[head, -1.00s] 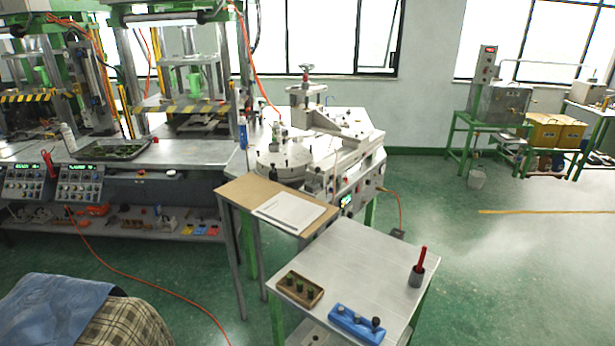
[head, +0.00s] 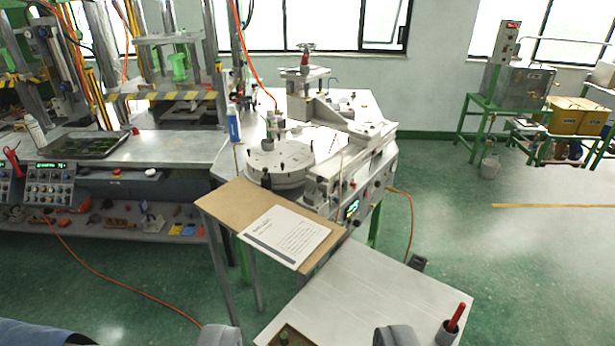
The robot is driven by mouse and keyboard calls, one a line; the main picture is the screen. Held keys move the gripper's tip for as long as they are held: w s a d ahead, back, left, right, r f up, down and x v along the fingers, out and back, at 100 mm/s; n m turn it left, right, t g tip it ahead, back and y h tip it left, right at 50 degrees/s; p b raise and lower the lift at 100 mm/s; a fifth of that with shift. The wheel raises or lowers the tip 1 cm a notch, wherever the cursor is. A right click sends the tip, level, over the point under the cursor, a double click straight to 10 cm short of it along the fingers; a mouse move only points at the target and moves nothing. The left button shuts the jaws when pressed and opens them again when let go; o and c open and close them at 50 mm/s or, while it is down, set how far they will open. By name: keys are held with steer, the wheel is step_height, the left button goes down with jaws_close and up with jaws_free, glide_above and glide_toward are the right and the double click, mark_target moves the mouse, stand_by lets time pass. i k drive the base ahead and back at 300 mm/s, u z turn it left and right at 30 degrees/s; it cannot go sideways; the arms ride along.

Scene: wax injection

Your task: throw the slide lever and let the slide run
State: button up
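The injection machine (head: 330,107) stands in the middle, with a round turntable (head: 279,160) at its front left. A long pale slide rail (head: 345,155) runs along its right side. A small dark handle-like part (head: 318,183) shows near the rail's front end; I cannot tell whether it is the slide lever.
A brown board (head: 222,202) with a printed sheet (head: 285,236) stands before the machine. A metal side table (head: 375,295) is nearer, with a red-handled tool in a cup (head: 448,333). A press bench (head: 185,148) is at left. Open floor (head: 470,240) lies right.

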mark_target(320, 179)
steer(key=z, duration=0.15)
steer(key=k, duration=0.5)
steer(key=u, duration=0.5)
steer(key=i, duration=2.2)
steer(key=z, duration=0.8)
